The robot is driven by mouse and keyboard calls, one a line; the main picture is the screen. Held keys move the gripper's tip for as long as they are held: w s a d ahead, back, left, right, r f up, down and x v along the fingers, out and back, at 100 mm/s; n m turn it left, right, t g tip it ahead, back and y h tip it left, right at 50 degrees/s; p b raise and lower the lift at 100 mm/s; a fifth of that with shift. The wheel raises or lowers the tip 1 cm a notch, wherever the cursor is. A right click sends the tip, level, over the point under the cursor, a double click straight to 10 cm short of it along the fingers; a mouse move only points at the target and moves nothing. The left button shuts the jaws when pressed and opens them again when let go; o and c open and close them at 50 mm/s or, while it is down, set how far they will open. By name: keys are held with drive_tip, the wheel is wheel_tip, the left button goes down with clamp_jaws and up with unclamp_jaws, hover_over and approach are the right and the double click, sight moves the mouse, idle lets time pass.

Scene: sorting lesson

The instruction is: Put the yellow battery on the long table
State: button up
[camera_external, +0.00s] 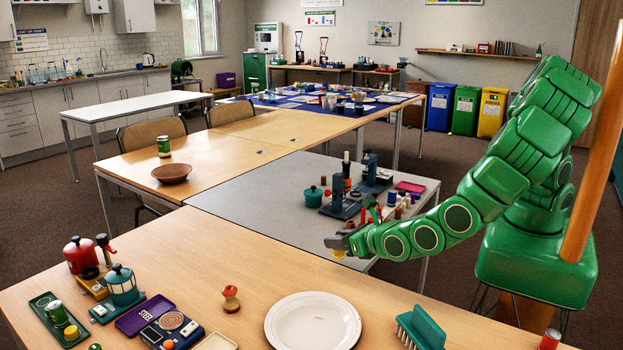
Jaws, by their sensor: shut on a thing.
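My gripper (342,243) reaches in from the right, low over the gap between the grey table and the front wooden table. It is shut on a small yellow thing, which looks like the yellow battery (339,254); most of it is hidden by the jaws. The front wooden table (195,250) runs along the bottom of the picture. A second wooden table (225,153) stands behind it on the left. The grey-topped table (262,196) lies between. I cannot tell which is the long table.
A white plate (313,322), a green brush (420,328), a red-brown spool-like object (231,298) and several trays and pots stand on the front table. Dark stands (343,205) and small parts crowd the grey table near my arm. The front table's upper middle is clear.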

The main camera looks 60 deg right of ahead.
drive_tip(key=shift+f, duration=3.9)
drive_tip(key=shift+f, duration=0.1)
drive_tip(key=o, duration=1.1)
drive_tip(key=shift+v, duration=6.05)
